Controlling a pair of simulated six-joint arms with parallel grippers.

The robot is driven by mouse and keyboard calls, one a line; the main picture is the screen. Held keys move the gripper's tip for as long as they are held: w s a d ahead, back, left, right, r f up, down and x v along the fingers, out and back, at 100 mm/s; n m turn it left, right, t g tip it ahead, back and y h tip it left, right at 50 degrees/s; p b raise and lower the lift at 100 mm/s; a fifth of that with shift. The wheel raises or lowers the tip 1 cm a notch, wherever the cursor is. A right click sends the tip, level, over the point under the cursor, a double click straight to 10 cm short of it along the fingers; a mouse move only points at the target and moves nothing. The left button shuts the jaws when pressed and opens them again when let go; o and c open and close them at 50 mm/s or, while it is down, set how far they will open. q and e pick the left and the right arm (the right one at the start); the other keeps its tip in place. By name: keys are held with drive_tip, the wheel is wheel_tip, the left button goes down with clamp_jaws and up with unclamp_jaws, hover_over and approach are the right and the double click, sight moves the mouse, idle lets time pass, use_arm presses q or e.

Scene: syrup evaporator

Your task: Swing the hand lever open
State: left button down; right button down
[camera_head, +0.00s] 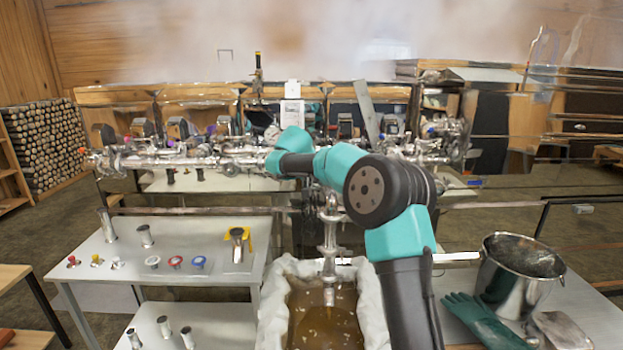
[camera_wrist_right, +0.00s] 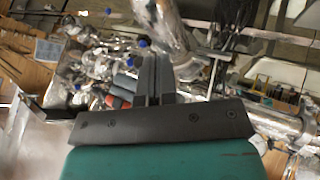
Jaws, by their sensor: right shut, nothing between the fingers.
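My right arm reaches in from the lower right in the head view, toward the steel pipework (camera_head: 185,160). Its gripper is hard to make out there, behind the arm links. In the right wrist view my right gripper (camera_wrist_right: 153,75) is shut and empty, its dark fingers together. A shiny steel tube (camera_wrist_right: 165,25) lies just beyond the fingertips; I cannot tell whether they touch. Several small blue-tipped fittings (camera_wrist_right: 144,42) show around it. I cannot single out the hand lever among the fittings. My left gripper is not in view.
A steel pipe (camera_head: 329,240) hangs over a white-lined basin (camera_head: 273,305) of brown liquid. A left table (camera_head: 120,270) carries caps and steel cups. A steel bucket (camera_head: 518,275) and green gloves (camera_head: 480,320) stand at the right. Steam hangs above the pipework.

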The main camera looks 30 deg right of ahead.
drive_tip(key=shift+a, duration=0.1)
drive_tip(key=a+r, duration=0.7)
drive_tip(key=a, duration=0.2)
drive_tip(key=shift+w+a, duration=0.3)
drive_tip(key=shift+w, duration=0.15)
drive_tip(key=shift+d, duration=0.1)
drive_tip(key=shift+s+d+f, duration=0.15)
drive_tip(key=shift+d+f, duration=1)
drive_tip(key=shift+d, duration=0.4)
drive_tip(key=shift+s+d+f, duration=0.1)
drive_tip(key=shift+d+f, duration=1.1)
drive_tip(key=shift+d, duration=0.4)
drive_tip(key=shift+s+d+f, duration=0.15)
drive_tip(key=shift+d+f, duration=1)
drive_tip(key=shift+d, duration=0.4)
drive_tip(key=shift+a, duration=0.1)
